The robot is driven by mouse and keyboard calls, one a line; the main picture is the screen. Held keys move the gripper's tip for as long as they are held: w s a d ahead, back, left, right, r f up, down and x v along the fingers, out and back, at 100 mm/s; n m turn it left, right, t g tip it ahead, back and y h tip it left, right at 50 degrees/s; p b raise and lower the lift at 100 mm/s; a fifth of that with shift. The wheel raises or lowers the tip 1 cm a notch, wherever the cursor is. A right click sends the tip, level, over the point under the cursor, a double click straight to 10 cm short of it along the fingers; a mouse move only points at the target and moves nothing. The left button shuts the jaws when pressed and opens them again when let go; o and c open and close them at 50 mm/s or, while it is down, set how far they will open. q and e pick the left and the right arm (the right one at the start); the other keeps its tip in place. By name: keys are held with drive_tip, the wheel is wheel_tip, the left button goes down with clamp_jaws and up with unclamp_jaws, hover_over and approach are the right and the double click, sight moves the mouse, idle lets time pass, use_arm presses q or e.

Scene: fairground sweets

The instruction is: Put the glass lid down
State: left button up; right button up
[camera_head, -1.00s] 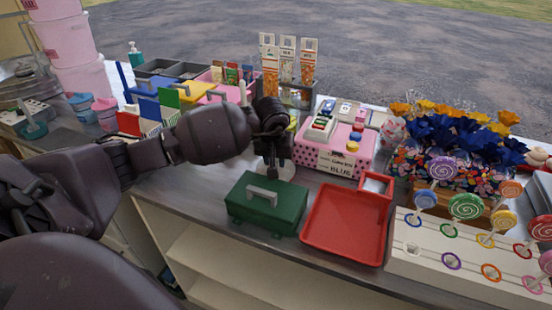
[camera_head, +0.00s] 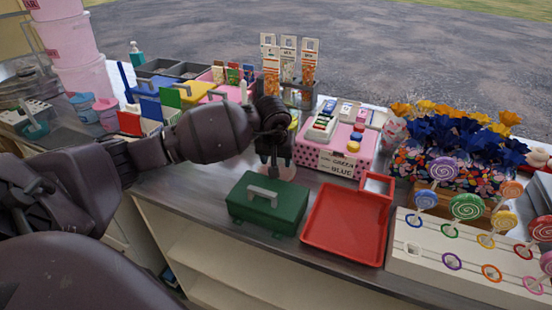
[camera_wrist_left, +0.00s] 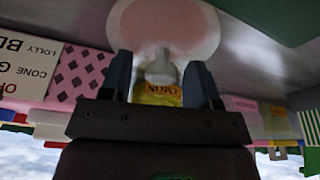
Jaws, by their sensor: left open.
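The glass lid (camera_head: 289,174) is a pale, see-through disc lying on the grey counter, behind the green box; my gripper partly covers it in the head view. In the left wrist view the lid (camera_wrist_left: 165,22) is a pinkish round disc with a pale knob (camera_wrist_left: 160,68) at the fingertips. My left gripper (camera_head: 277,167) points down over the lid. Its two fingers (camera_wrist_left: 163,82) stand open on either side of the knob. A yellow label with upside-down lettering (camera_wrist_left: 158,94) shows between the fingers. My right gripper is out of view.
A green box with a grey handle (camera_head: 268,203) and a red tray (camera_head: 343,228) stand in front. A pink dotted box (camera_head: 335,160) is close on the right. Card holders and bins (camera_head: 160,98) stand to the left. A lollipop stand (camera_head: 430,262) is at the right.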

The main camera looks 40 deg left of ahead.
use_arm(q)
drive_tip(key=p+v, duration=0.1)
drive_tip(key=v, duration=1)
drive_tip(key=shift+r, duration=0.35)
drive_tip(key=shift+s+d, duration=0.1)
